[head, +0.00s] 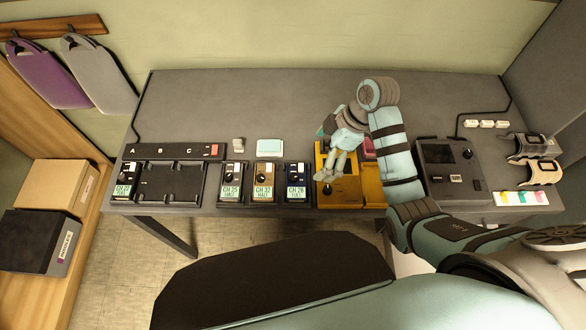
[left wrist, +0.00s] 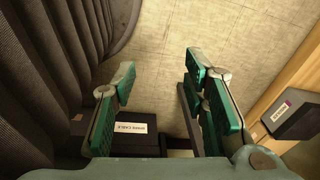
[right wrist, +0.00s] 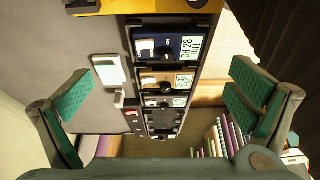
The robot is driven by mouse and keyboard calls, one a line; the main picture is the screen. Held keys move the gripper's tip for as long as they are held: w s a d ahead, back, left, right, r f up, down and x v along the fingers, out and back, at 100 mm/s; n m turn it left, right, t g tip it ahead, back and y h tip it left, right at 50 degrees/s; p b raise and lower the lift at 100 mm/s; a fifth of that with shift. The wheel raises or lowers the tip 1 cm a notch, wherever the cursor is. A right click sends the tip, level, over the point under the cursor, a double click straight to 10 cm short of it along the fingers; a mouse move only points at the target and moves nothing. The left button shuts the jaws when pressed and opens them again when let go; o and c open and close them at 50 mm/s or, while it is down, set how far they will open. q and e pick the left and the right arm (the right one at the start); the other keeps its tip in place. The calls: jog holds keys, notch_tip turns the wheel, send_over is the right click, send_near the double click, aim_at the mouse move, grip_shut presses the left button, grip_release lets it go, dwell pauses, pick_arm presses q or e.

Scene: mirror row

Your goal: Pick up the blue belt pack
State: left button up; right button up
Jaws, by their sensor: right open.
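The blue belt pack (head: 297,176), labelled CH 28, sits in a black holder at the right end of a row. In the right wrist view the blue belt pack (right wrist: 173,48) lies at the upper middle, ahead of the spread fingers. My right gripper (head: 334,176) is open and empty, above a yellow tray just right of the blue pack; both fingers also show in the right wrist view (right wrist: 160,98). My left gripper (left wrist: 160,88) is open and empty, over the floor near a dark box, and shows only in the left wrist view.
A tan belt pack (head: 265,176) and a black one (head: 231,174) stand left of the blue pack. The yellow tray (head: 350,200) is on its right, then a grey device (head: 450,165). A charger with slots (head: 168,183) is at left. The table's back is clear.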

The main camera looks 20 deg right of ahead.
aim_at(297, 180)
jog(key=a+f, duration=0.1)
jog(key=s+a+f, duration=0.1)
jog(key=f, duration=0.1)
jog(key=s+a+f+b, duration=0.1)
jog(key=f, duration=0.1)
jog(key=shift+s+a+f, duration=0.1)
jog(key=shift+a+f, duration=0.15)
jog(key=shift+a, duration=0.05)
jog(key=f, duration=0.1)
jog(key=w+a+f, duration=0.1)
jog(key=a+f, duration=0.1)
jog(key=shift+w+f, duration=0.15)
jog(key=shift+w, duration=0.15)
jog(key=shift+w+a+f+b, duration=0.1)
jog(key=shift+w+f+b, duration=0.15)
jog(key=shift+f, duration=0.2)
jog(key=shift+w+a+f+b, duration=0.1)
jog(key=shift+w+f+b, duration=0.1)
jog(key=shift+f, duration=0.25)
jog(key=shift+s+d, duration=0.1)
jog(key=shift+s+r, duration=0.15)
jog(key=shift+r, duration=0.05)
jog(key=shift+c, duration=0.2)
jog(key=shift+s, duration=0.15)
jog(key=c, duration=0.7)
jog(key=shift+c, duration=1.1)
pick_arm(q)
jog(key=s+f, duration=0.2)
jog(key=shift+s, duration=0.4)
